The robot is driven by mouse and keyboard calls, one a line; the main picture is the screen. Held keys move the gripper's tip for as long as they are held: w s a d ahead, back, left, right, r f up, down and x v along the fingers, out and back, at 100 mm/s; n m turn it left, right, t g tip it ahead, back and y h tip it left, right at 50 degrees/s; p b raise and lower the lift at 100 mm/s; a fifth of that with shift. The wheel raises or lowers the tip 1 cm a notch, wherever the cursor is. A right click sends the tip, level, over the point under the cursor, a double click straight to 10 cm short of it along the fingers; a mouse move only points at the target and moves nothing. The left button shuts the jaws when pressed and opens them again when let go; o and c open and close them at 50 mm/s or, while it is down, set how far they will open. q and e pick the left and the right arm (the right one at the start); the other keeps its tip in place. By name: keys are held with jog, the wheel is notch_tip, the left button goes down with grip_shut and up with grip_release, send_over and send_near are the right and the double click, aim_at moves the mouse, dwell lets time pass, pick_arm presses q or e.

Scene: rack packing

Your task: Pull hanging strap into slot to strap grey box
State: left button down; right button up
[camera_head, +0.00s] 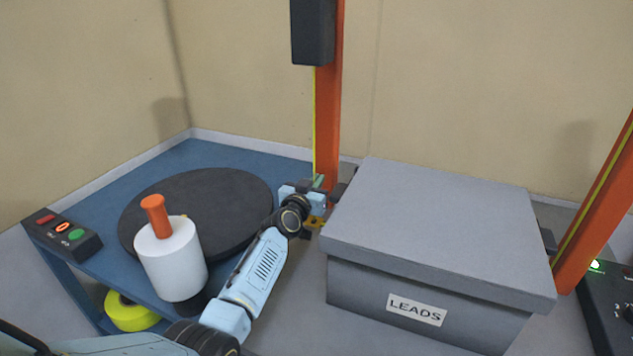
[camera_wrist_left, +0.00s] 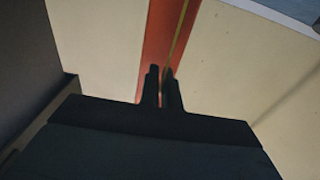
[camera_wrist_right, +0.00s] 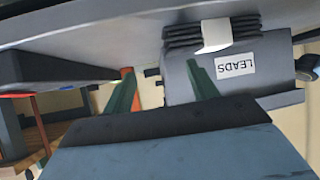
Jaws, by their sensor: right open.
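The grey box (camera_head: 420,215) with its lid on and a LEADS label stands on the bench right of centre. The yellow hanging strap (camera_head: 315,115) runs down the left orange post (camera_head: 328,110) from a dark housing. My left gripper (camera_head: 317,186) is at the strap's lower part, just left of the box. In the left wrist view its fingers (camera_wrist_left: 161,75) are almost together, with the strap (camera_wrist_left: 180,30) running into them. My right gripper (camera_wrist_right: 160,85) is open and empty, facing the box front, which appears upside down in the right wrist view (camera_wrist_right: 225,90). The slot is not clearly visible.
A blue bench at left holds a dark round turntable (camera_head: 200,200), a white roll (camera_head: 170,262) with an orange handle and a button panel (camera_head: 62,235). Another orange post (camera_head: 600,210) with a yellow strap and a dark unit with a green light (camera_head: 596,265) stand at right.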

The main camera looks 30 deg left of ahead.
pick_arm(q)
jog(key=shift+f, duration=0.5)
pick_arm(e)
jog(key=r+t, duration=0.1)
jog(key=w+a+r, duration=0.1)
jog(key=shift+w+r+t+y, duration=0.2)
jog(key=shift+r+t+y, duration=0.1)
jog(key=shift+r+t, duration=0.1)
pick_arm(q)
jog(key=c, duration=1.6)
grip_release()
jog(key=shift+s, duration=0.1)
pick_arm(e)
jog(key=shift+f, duration=0.15)
